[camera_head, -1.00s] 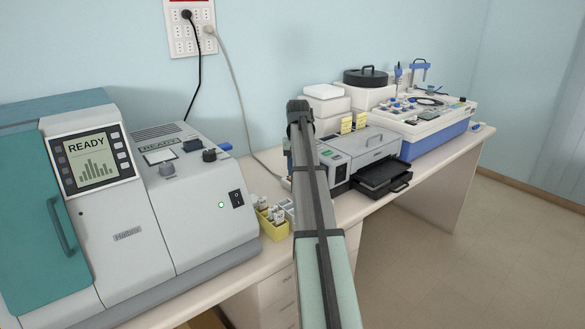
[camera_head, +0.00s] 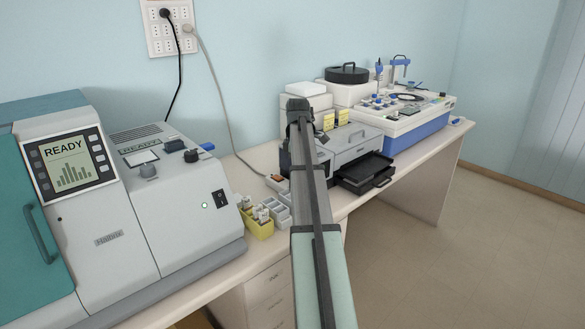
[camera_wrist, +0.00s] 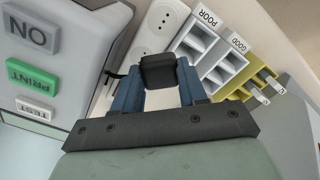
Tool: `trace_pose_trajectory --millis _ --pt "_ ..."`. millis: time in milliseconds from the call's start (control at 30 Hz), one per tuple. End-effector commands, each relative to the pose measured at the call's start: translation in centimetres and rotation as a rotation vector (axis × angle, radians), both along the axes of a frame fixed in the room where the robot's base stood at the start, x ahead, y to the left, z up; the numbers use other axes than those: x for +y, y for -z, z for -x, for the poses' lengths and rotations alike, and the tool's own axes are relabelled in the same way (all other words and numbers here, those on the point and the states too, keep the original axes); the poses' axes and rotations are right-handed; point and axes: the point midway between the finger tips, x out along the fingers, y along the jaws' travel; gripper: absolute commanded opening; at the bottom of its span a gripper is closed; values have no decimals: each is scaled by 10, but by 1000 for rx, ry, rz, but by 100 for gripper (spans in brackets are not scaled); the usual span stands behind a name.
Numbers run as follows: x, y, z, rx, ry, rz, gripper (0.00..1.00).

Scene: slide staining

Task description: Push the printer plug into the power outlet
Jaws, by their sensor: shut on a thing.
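My gripper (camera_wrist: 157,92) has blue fingers shut on a black plug (camera_wrist: 158,65) in the wrist view. The white power strip (camera_wrist: 160,22), with round sockets, lies just beyond the plug in that view. The plug covers part of the strip, and its pins are hidden, so I cannot tell whether they touch a socket. In the head view a small part of the strip, with an orange switch, shows on the bench (camera_head: 277,182) left of my arm. My forearm hides the gripper and plug there. The printer (camera_head: 352,142) stands right of my arm; its buttoned panel (camera_wrist: 45,70) fills the wrist view's left.
Grey (camera_wrist: 198,45) and yellow (camera_wrist: 257,82) slide racks stand close right of the strip. A large READY machine (camera_head: 150,220) fills the left. A wall outlet (camera_head: 172,28) holds a black plug and a grey cord running down to the bench. A blue-white stainer (camera_head: 410,115) stands far right.

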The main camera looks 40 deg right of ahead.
Motion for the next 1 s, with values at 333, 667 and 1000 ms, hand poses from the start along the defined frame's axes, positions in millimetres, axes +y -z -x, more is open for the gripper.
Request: trace_pose_trajectory --millis 333,667,1000 --pt "-8 -1 19 0 -456 0 15" --pt "-13 -1 31 0 -766 0 15" --pt "-14 -2 33 0 -834 0 15"
